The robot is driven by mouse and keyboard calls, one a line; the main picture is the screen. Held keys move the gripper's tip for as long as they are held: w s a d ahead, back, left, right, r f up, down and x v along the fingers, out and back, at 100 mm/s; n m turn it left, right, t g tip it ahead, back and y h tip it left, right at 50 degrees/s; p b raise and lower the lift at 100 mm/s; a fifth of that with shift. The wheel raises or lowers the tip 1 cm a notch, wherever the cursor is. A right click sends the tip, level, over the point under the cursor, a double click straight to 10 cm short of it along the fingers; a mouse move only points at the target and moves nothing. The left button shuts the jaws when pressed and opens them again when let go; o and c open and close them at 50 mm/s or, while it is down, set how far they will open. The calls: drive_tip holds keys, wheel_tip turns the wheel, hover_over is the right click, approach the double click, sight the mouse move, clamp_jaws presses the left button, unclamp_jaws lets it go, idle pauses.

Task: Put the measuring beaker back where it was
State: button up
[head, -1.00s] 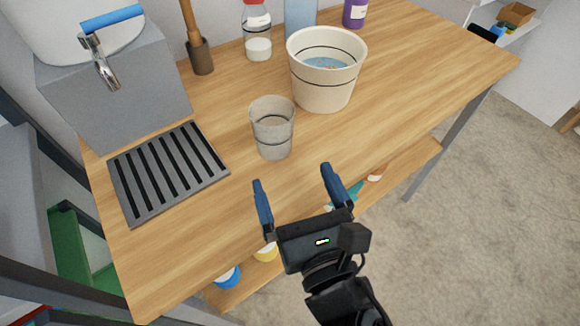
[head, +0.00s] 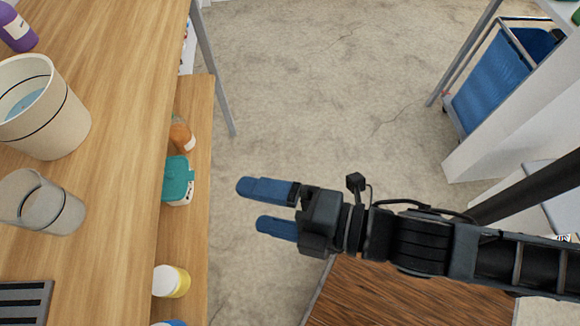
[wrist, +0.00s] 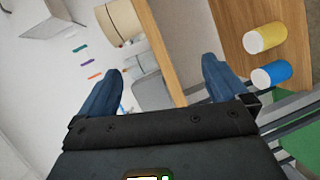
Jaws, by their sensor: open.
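The measuring beaker (head: 48,205), a clear grey cup with a dark line around it, stands upright on the wooden bench (head: 120,150) at the left of the head view. It is in front of a cream bucket (head: 62,118) that holds bluish liquid. My gripper (head: 250,206) is open and empty, with blue fingers pointing left toward the bench. It is over the floor to the right of the bench, well apart from the beaker.
A lower shelf (head: 199,225) under the bench holds a teal-capped bottle (head: 179,182), an orange bottle (head: 181,137) and a yellow jar (head: 170,281). A black grate (head: 22,302) lies at the bench's lower left. A blue cart (head: 492,90) stands at right. Open floor (head: 310,90) lies between.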

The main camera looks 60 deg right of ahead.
drive_tip(key=s+d+r+m+h, duration=0.1)
drive_tip(key=s+d+r+m, duration=0.1)
drive_tip(key=s+m, duration=0.3)
drive_tip(key=s+d+r+m+h, duration=0.2)
drive_tip(key=s+d+m, duration=0.3)
drive_tip(key=m, duration=0.8)
drive_tip(key=shift+s+r+g, duration=0.15)
drive_tip(key=shift+s+g, duration=0.15)
drive_tip(key=shift+s, duration=0.4)
